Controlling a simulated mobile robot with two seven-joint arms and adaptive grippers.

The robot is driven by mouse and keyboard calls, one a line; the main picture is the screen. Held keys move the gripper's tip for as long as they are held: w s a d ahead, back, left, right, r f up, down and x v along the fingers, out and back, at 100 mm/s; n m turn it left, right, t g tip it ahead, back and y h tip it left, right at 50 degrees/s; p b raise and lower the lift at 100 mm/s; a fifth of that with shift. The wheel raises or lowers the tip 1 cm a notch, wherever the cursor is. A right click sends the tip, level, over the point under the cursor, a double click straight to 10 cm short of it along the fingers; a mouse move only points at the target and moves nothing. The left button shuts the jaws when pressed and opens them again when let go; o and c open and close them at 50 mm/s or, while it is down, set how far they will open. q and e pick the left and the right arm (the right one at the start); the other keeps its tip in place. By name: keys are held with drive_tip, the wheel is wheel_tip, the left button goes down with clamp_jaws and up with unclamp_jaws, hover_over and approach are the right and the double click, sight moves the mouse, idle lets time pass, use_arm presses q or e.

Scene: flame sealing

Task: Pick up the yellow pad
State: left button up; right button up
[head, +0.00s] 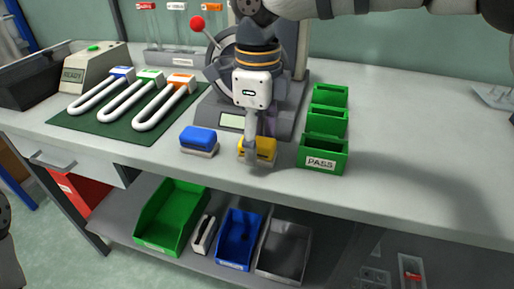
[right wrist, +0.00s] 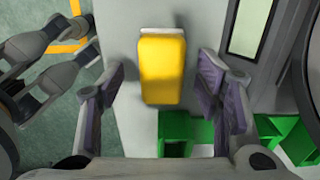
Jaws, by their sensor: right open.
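The yellow pad (head: 258,148) sits on the front part of the bench, between the blue pad (head: 199,140) and the green boxes. My right gripper (head: 254,150) points down over it and partly hides it in the head view. In the right wrist view the yellow pad (right wrist: 162,68) lies between the two spread purple-lined fingers of my right gripper (right wrist: 164,85), with a gap on each side. Grey finger-like links, apparently my left gripper (right wrist: 75,48), show at the left of the right wrist view; their opening is unclear.
Three green boxes (head: 323,150), the front one marked PASS, stand close to the right. A grey machine with a red-knobbed lever (head: 197,24) stands behind. White U-shaped tubes lie on a green mat (head: 118,126) at left. The bench's right side (head: 420,140) is mostly clear.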

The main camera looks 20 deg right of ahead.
drive_tip(key=shift+w+f, duration=0.1)
drive_tip(key=shift+f, duration=0.7)
drive_tip(key=c, duration=1.2)
drive_tip(key=shift+r, duration=0.1)
drive_tip(key=shift+c, duration=0.2)
wheel_tip(320, 180, up, 4)
drive_tip(key=shift+f, duration=0.1)
use_arm(q)
drive_tip(key=shift+t, duration=0.7)
drive_tip(key=shift+w+r+p, duration=1.25)
drive_tip(key=shift+w+r, duration=0.3)
drive_tip(key=shift+w, duration=0.25)
use_arm(e)
drive_tip(key=s+r, duration=0.9)
drive_tip(key=s, duration=0.5)
